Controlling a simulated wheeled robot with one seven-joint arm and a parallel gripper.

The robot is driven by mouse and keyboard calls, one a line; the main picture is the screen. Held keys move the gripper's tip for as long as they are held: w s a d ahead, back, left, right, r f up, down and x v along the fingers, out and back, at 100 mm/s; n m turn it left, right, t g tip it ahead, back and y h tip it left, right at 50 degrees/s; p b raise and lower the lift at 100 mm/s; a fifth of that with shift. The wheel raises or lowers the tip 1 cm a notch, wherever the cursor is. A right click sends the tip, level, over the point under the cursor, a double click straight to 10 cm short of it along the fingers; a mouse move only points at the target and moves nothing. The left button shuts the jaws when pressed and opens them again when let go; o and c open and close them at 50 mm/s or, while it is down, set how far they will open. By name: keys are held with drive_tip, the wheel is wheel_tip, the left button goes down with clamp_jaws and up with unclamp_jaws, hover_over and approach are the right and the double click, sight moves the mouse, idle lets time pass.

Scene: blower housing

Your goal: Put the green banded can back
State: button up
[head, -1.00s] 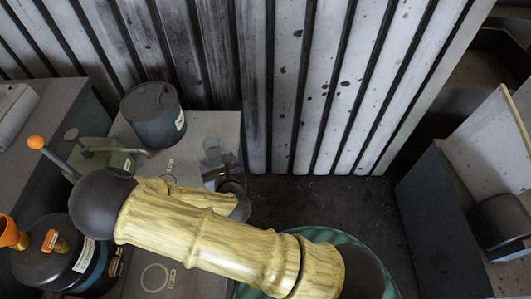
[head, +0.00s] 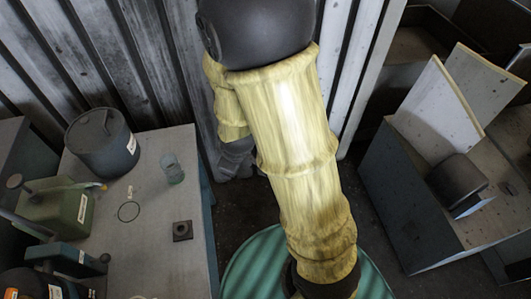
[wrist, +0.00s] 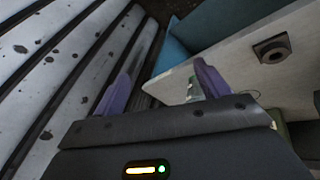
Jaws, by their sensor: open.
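A small, see-through can with a greenish lower part (head: 172,168) stands upright on the grey table, near its right edge. It is the likeliest green banded can, but its band is too small to be sure of. My gripper (head: 236,162) is right of the table, apart from that can, and partly hidden by my arm. In the wrist view my gripper (wrist: 168,75) has its two purple fingers wide apart with nothing held between them. A pale green thing (wrist: 190,90), perhaps the same can, shows beyond, beside the right finger.
A dark drum (head: 102,145) stands at the table's back left, a green canister (head: 58,208) at its left. A black square block with a hole (head: 181,230) lies near the right edge. A ring (head: 128,211) is marked on the table. A ribbed metal wall (head: 75,60) closes the back.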

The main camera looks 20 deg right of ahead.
drive_tip(key=s+d+r+m+g, duration=0.2)
drive_tip(key=s+d+r+m, duration=0.4)
drive_tip(key=m, duration=0.3)
drive_tip(key=shift+s+d+r+m, duration=0.4)
drive_tip(key=shift+s+r, duration=0.1)
drive_tip(key=shift+r, duration=0.35)
drive_tip(key=shift+c, duration=0.4)
